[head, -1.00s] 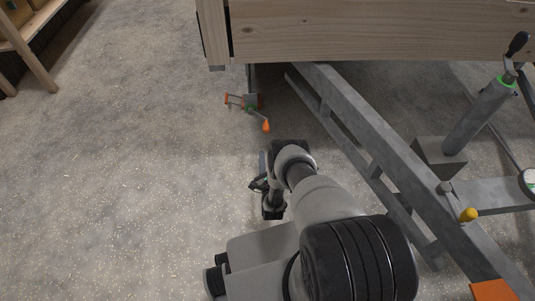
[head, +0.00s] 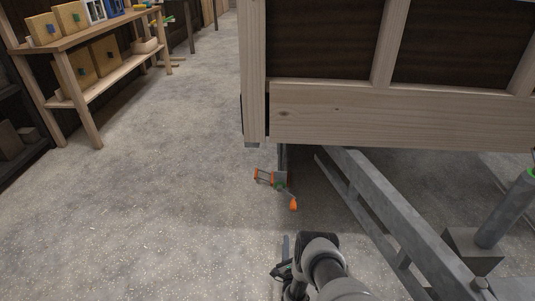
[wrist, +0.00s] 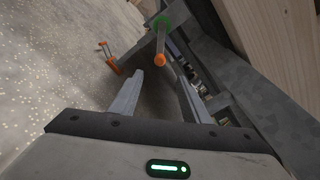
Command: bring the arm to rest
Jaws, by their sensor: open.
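My gripper (wrist: 158,95) is open and empty in the wrist view, its two grey fingers spread apart. In the head view my arm (head: 320,262) is folded low at the bottom, with the gripper mostly hidden beneath the wrist. Beyond the fingers is a crank handle with an orange grip (wrist: 160,60) and a green collar; it appears between the fingertips in the picture, with no visible contact. The same orange grip (head: 293,203) hangs under the corner of the wooden trailer body (head: 350,112). An orange-ended bracket (head: 265,177) sits beside it.
A grey steel trailer frame (head: 385,215) runs diagonally on the right, with a jack post (head: 507,208) near the right edge. A wooden shelf (head: 95,88) with boxes stands at the back left. The speckled floor (head: 150,210) on the left is clear.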

